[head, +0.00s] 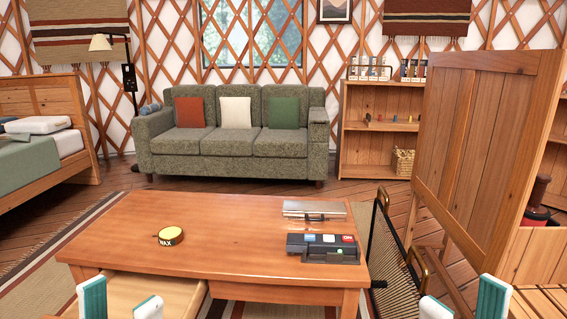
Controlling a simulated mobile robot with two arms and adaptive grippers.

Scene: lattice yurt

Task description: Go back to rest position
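My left gripper (120,302) shows at the bottom left edge. Its two white and teal fingertips stand apart with nothing between them, in front of the table's pulled-out drawer (160,290). My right gripper (464,303) shows at the bottom right edge, its fingertips also apart and empty. The rest of both grippers is below the frame. The wooden table (230,235) stands ahead. A yellow-topped wax tin (171,236) sits on it left of centre. A dark device with coloured buttons (323,248) and a silver case (314,209) lie at its right side.
A black rack with brass handles (388,255) stands right of the table, near a tall wooden panel (485,150). Behind are a sofa (232,142), a bed (45,150) and a shelf (380,150). Floor between table and sofa is clear.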

